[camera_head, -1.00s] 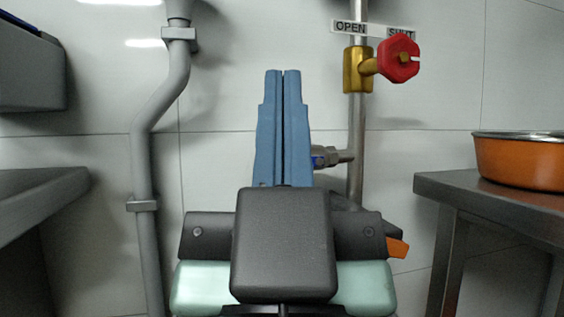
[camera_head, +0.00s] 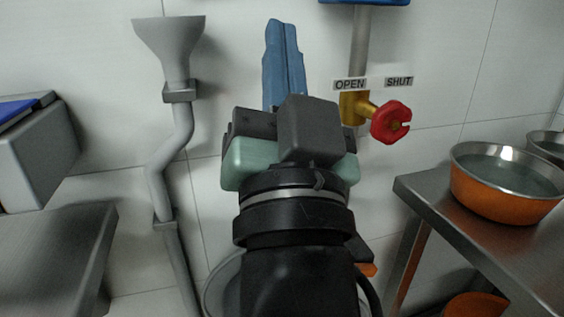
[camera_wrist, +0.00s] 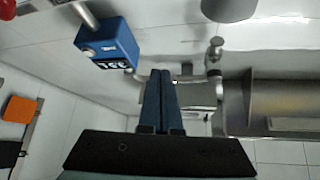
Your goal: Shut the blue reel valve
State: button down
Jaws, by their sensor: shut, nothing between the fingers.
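My gripper (camera_head: 282,28) is shut and empty, its blue fingers together and pointing up in front of the tiled wall in the head view. In the wrist view its fingertips (camera_wrist: 161,76) are also together, with nothing between them. I cannot pick out a blue reel valve for sure in either view now. In the earlier head frame a small metal fitting with a blue part showed beside my fingers, on the vertical pipe; my arm now covers that area. A red-handled valve (camera_head: 391,122) on a brass body stands right of my gripper, below OPEN (camera_head: 350,84) and SHUT (camera_head: 398,82) labels.
A blue box (camera_head: 366,2) is cut off at the top, above the pipe; it shows in the wrist view (camera_wrist: 108,44) too. A grey funnel pipe (camera_head: 170,45) stands left. A steel table (camera_head: 430,190) with an orange bowl (camera_head: 500,198) is at right, a steel bench (camera_head: 50,245) at left.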

jog(key=w+f+m+g+y+p, duration=0.1)
jog(key=w+f+m+g+p, duration=0.8)
jog(key=m+p, duration=0.55)
jog(key=s+d+f+m+g+y+p, duration=0.1)
jog(key=s+d+f+m+g+p, duration=0.1)
jog(key=s+f+m+p, duration=0.7)
notch_tip(320, 180, down, 4)
jog(key=m+p, duration=0.5)
jog(key=p, duration=0.1)
jog(key=shift+s+d+f, duration=0.15)
jog(key=shift+d+f, duration=0.05)
jog(key=shift+d, duration=0.05)
jog(key=shift+m, duration=0.25)
jog(key=x, duration=1)
jog(key=shift+b, duration=0.35)
jog(key=shift+a, duration=0.1)
